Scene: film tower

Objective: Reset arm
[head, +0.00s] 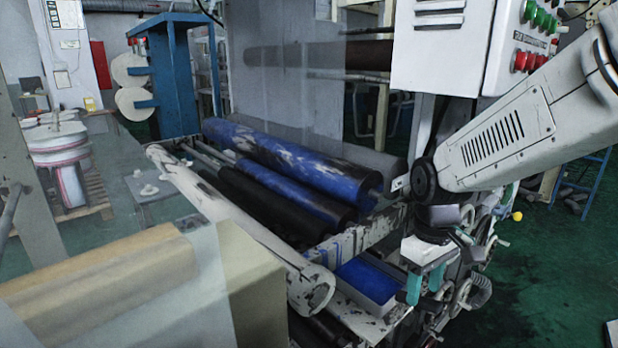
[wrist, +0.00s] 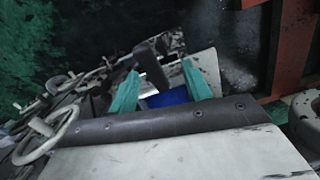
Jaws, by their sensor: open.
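My gripper (head: 424,287) has two teal fingers and hangs at the end of my white arm, at the right of the head view. It is beside the machine's right side, in front of the handwheels. In the wrist view my gripper (wrist: 165,95) shows its teal fingers spread apart. No held object shows between them; a dark block and a patch of blue lie behind the gap. I cannot tell how far the fingers are from the machine parts.
Blue and black rollers (head: 300,160) fill the machine's middle. A white control box (head: 440,50) with green and red buttons is near my arm. Handwheels (head: 470,293) are close to my gripper. Green floor (head: 550,265) is open at right.

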